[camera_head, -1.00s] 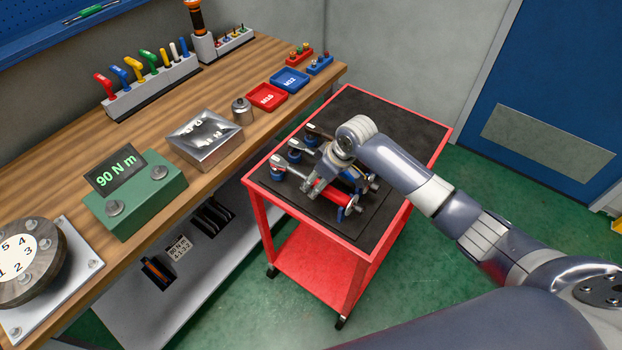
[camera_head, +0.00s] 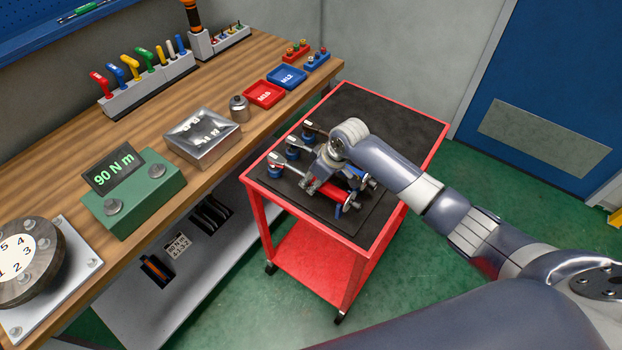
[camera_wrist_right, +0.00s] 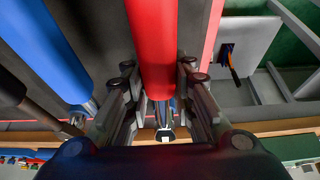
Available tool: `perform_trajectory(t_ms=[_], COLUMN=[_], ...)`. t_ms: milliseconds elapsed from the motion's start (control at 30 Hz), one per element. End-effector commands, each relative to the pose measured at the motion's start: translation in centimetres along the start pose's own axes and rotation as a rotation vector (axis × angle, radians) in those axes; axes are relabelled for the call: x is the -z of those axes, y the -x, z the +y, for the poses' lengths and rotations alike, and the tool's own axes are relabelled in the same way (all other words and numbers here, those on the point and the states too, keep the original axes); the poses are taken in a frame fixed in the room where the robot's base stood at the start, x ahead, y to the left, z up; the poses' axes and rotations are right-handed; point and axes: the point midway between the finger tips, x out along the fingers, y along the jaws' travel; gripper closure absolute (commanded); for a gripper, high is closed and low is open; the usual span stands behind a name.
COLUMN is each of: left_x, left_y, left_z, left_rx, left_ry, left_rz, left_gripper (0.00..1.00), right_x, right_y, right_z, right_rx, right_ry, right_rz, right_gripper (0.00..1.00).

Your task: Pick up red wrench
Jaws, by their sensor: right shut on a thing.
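The red wrench (camera_head: 331,189) is on the red cart, the nearest of several wrenches that rest on blue supports. In the right wrist view its red handle (camera_wrist_right: 154,45) runs between the two fingers of my right gripper (camera_wrist_right: 156,95). My right gripper (camera_head: 314,181) is shut on the red handle, from above. I cannot tell whether the wrench touches its supports. A blue-handled wrench (camera_wrist_right: 50,50) lies beside it in the right wrist view. My left gripper is not in view.
The red cart (camera_head: 430,135) has a dark top with free room at its back right. The wooden workbench (camera_head: 240,70) stands to the left, with a green 90 N m box (camera_head: 150,198), a metal block (camera_head: 201,140) and a red tray (camera_head: 263,94). Green floor (camera_head: 470,215) lies right of the cart.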

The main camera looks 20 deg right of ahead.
Motion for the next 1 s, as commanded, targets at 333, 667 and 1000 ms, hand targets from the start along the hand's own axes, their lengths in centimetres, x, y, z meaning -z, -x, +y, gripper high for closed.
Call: perform_trajectory(t_ms=[333,667,1000], left_x=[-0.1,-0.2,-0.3], left_y=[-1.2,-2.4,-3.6], left_z=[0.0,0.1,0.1], left_rx=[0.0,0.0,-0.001], left_ry=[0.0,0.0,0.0], left_rz=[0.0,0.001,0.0], left_gripper=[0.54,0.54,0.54], right_x=[1.3,-2.6,-7.0], right_y=[2.6,5.3,7.9], right_z=[0.1,-4.0,-8.7], right_rx=[-0.003,0.001,0.0], right_ry=[0.002,0.004,0.003], right_rz=[0.008,0.002,0.003], right_gripper=[1.0,1.0,1.0])
